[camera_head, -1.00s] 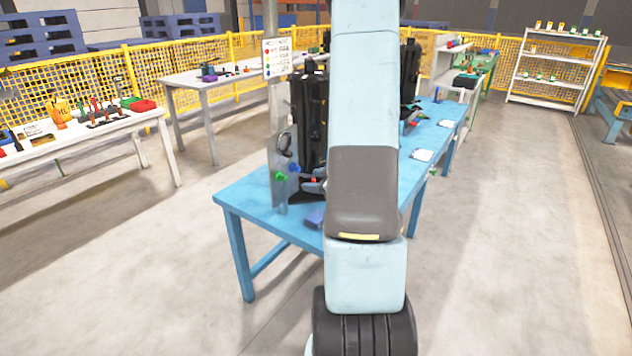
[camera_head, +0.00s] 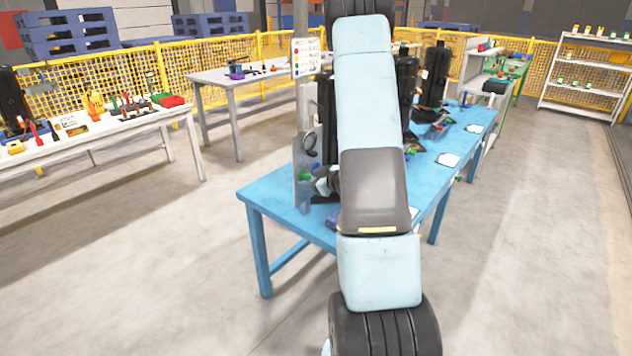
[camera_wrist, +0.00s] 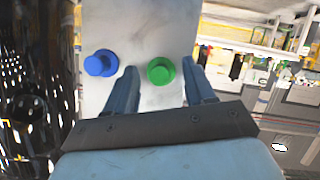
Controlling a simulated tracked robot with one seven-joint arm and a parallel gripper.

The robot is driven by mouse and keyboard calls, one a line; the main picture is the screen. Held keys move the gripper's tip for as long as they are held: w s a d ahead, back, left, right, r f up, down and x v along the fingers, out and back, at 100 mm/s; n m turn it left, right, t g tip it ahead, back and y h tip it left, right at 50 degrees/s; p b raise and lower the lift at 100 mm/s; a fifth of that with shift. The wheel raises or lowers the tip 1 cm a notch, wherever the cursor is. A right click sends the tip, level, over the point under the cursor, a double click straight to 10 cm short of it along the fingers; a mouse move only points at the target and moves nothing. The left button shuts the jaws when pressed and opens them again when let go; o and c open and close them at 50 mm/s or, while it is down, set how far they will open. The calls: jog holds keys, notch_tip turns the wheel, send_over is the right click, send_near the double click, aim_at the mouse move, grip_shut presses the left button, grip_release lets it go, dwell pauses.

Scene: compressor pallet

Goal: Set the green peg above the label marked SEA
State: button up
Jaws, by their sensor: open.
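The green peg (camera_wrist: 161,71) shows in the wrist view on a pale upright panel (camera_wrist: 140,30), between the two open fingers of my gripper (camera_wrist: 163,82). I cannot tell whether the fingers touch it. A blue peg (camera_wrist: 101,64) is on the same panel, left of the left finger. In the head view the panel (camera_head: 304,150) stands at the near left end of the blue table (camera_head: 270,190), with the green peg (camera_head: 304,177) low on it. My gripper (camera_head: 322,183) is beside the panel there, partly hidden by my arm. I cannot read a SEA label in either view.
A dark rounded object (camera_wrist: 25,100) stands close to the left in the wrist view. A sign with coloured dots (camera_head: 306,57) stands behind the panel. White tables (camera_head: 100,130) with tools are at the left. The floor around is clear.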

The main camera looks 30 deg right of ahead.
jog(key=shift+w, duration=0.1)
jog(key=shift+c, duration=0.3)
grip_shut()
dwell(0.5)
